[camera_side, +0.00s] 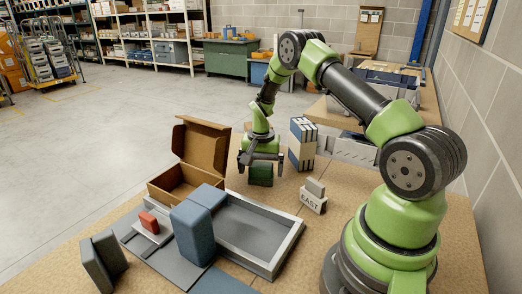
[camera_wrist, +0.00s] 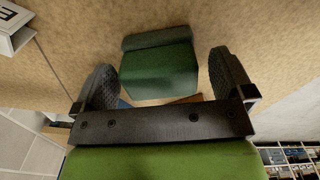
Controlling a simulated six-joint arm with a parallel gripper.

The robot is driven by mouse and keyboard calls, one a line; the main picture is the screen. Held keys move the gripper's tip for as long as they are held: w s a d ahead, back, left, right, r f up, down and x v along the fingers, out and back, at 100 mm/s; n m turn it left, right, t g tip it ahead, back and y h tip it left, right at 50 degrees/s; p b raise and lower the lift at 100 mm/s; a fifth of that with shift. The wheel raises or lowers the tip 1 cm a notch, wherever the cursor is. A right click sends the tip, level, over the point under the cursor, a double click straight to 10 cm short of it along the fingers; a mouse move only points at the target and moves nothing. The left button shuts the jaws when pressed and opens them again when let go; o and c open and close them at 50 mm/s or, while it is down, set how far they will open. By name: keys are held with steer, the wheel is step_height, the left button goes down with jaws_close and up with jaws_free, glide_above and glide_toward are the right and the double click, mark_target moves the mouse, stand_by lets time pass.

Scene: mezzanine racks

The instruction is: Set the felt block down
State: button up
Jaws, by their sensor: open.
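The dark green block (camera_side: 261,174), which looks like the felt block, stands on the cork-coloured tabletop just below my gripper (camera_side: 260,160). In the wrist view the green block (camera_wrist: 160,68) lies between my gripper's two dark fingers (camera_wrist: 168,85). The fingers are spread, with a visible gap on each side of the block. Part of the block is hidden by the gripper in the side view.
An open cardboard box (camera_side: 172,187) stands left of the block. A grey-rimmed tray (camera_side: 284,246) with a tall blue block (camera_side: 193,232) beside it is nearer the camera. An EAST sign (camera_side: 312,202) and a striped stack (camera_side: 302,145) stand to the right.

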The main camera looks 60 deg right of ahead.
step_height(320, 180, up, 11)
steer(key=shift+f, duration=0.15)
step_height(320, 180, up, 8)
steer(key=n+t, duration=0.1)
steer(key=t, duration=0.3)
glide_above(260, 164)
steer(key=a, duration=0.4)
steer(key=s+a+r+n+t+y, duration=0.1)
steer(key=a+r+n, duration=0.1)
steer(key=a+r, duration=0.35)
steer(key=s+a+r+n+t, duration=0.1)
steer(key=s+a+r+n, duration=0.1)
steer(key=s+a, duration=0.3)
steer(key=s+a+r+n+t+y, duration=0.1)
steer(key=s+a+n, duration=0.3)
steer(key=s, duration=0.8)
steer(key=shift+s+a+r, duration=0.15)
steer(key=shift+a+r, duration=0.75)
steer(key=shift+a, duration=0.1)
